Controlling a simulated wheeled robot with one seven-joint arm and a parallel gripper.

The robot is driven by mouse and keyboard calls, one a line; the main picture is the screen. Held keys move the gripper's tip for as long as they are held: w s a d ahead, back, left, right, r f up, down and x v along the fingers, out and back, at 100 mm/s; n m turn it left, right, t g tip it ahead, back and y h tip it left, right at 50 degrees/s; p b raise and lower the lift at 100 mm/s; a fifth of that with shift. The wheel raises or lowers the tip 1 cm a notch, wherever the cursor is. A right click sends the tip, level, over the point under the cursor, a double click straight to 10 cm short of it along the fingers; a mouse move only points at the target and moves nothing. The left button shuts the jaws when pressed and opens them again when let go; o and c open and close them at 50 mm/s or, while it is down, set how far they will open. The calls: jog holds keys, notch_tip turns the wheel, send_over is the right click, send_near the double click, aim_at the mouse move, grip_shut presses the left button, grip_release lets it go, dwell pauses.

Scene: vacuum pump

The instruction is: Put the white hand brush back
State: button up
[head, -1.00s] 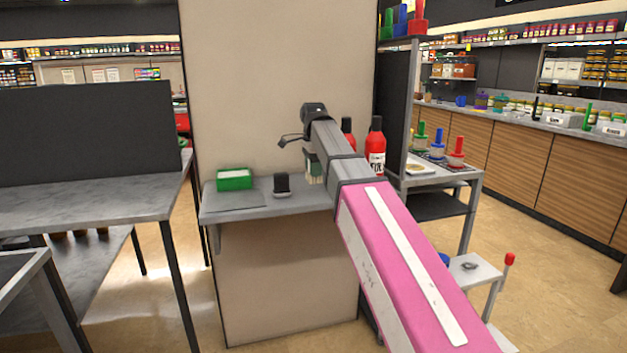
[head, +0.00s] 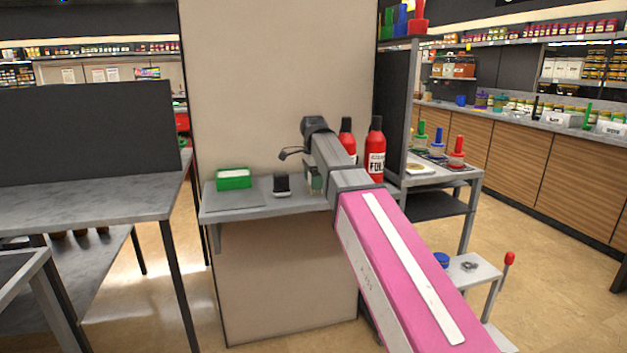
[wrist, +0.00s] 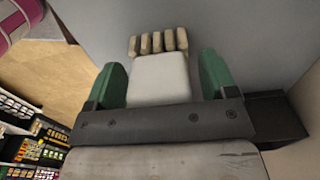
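The white hand brush (wrist: 160,78) is between my gripper's two green fingers in the wrist view. Its row of cream bristles (wrist: 158,43) points away from my wrist, towards a grey surface. My gripper (wrist: 158,80) has one finger on each side of the brush; the left finger looks close against it, and a thin gap shows at the right. In the head view my gripper (head: 314,182) is low over the grey wall shelf (head: 250,212), and my arm hides most of the brush. I cannot tell whether the bristles touch the shelf.
A green box with white contents (head: 234,179) and a small dark object with a pale base (head: 282,186) stand left of my gripper on the shelf. Two red bottles, one of them tall (head: 375,150), stand close on the right. The wall (head: 250,80) is right behind.

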jog(key=shift+r, duration=0.1)
notch_tip(320, 180, up, 12)
jog(key=shift+r, duration=0.1)
dwell(0.5)
jog(key=shift+s, duration=0.1)
